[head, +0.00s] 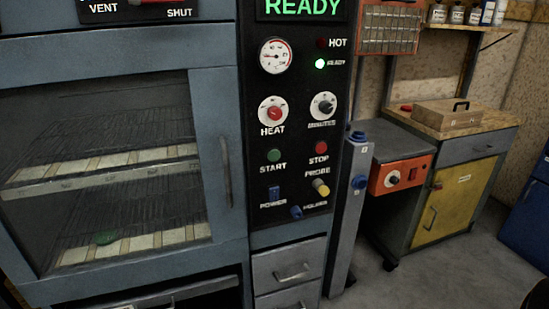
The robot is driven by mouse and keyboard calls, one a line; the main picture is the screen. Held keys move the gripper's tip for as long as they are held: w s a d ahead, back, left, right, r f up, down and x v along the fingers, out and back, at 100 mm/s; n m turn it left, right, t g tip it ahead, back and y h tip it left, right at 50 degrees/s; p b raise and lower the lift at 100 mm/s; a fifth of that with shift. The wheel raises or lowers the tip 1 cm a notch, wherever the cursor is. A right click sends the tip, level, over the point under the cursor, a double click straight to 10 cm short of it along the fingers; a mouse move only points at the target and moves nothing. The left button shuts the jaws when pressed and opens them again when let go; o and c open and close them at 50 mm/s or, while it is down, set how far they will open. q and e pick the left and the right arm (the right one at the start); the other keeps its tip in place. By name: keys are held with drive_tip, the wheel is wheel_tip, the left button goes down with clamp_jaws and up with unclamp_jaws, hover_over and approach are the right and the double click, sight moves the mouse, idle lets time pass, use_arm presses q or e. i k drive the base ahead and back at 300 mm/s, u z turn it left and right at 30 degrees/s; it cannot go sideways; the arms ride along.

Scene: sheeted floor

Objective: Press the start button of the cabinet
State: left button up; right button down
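The blue-grey cabinet (110,66) fills the left of the head view, with a glass door and a black control panel (305,112). The green START button (273,155) is on the panel, above its START label and left of the red STOP button (321,148). The display (302,8) at the top reads READY in green. The small READY lamp (320,64) glows green and the HOT lamp (322,43) is dark. Neither gripper can be made out in the head view.
HEAT (273,113) and MINUTES (323,105) knobs, a blue POWER switch (274,193) and a yellow PROBE plug (321,187) surround the buttons. The door handle (226,171) is left of the panel. A bench with a yellow door (456,200) stands right; grey floor (400,283) is open before it.

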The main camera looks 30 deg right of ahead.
sight(273, 156)
drive_tip(key=k, duration=0.5)
drive_tip(key=z, duration=1.75)
drive_tip(key=i, duration=1.05)
drive_tip(key=u, duration=2.35)
